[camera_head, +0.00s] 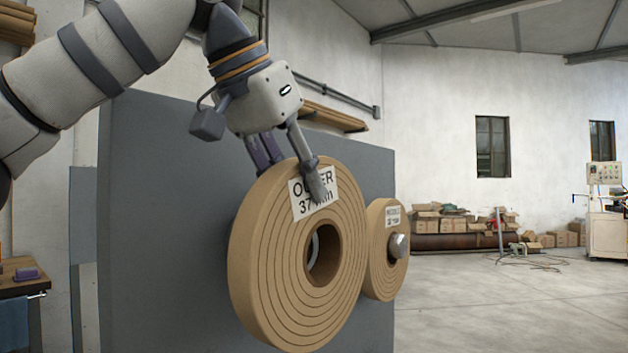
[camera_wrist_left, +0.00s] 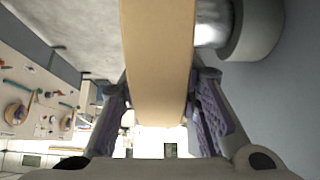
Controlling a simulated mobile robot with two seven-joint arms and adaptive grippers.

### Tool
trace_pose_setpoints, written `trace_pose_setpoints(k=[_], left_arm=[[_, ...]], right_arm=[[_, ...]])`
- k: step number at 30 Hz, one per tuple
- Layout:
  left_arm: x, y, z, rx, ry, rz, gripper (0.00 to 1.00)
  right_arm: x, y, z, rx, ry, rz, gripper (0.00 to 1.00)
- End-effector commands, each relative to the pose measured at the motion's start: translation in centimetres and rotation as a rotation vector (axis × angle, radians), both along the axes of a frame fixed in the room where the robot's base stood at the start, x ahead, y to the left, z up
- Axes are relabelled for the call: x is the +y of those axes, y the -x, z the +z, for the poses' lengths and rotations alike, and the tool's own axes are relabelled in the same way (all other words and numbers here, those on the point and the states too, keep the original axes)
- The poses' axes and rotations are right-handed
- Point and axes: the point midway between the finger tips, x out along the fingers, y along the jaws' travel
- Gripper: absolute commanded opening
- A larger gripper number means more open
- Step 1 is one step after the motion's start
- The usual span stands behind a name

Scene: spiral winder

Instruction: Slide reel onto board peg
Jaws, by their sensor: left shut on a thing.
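The large cardboard-coloured reel (camera_head: 262,270), labelled "OUTER", hangs in front of the grey board (camera_head: 165,235). My left gripper (camera_head: 298,172) is shut on its upper rim, one finger over the label and the other behind. The left wrist view shows the reel's edge (camera_wrist_left: 158,60) between both fingers. A silver peg (camera_wrist_left: 211,22) with a grey collar (camera_wrist_left: 256,28) stands on the board side there, partly hidden by the reel. A little silver metal (camera_head: 313,247) shows through the reel's hole; I cannot tell whether the peg enters it. My right gripper is out of view.
A smaller labelled reel (camera_head: 377,262) sits at the board's right on another peg (camera_head: 398,246) with a silver end, close beside the large reel. Cardboard boxes (camera_head: 440,222) lie by the far wall. The floor at right is largely clear.

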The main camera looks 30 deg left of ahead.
Motion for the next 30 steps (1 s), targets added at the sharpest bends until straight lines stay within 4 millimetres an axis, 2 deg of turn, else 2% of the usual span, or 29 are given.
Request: trace_pose_setpoints(k=[19,30], left_arm=[[5.5,-0.4,0.3,-0.010,0.004,0.000,0.00],[6.3,-0.4,-0.2,-0.009,0.002,-0.001,0.00]], right_arm=[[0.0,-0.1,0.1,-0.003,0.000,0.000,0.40],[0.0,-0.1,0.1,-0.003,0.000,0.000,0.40]])
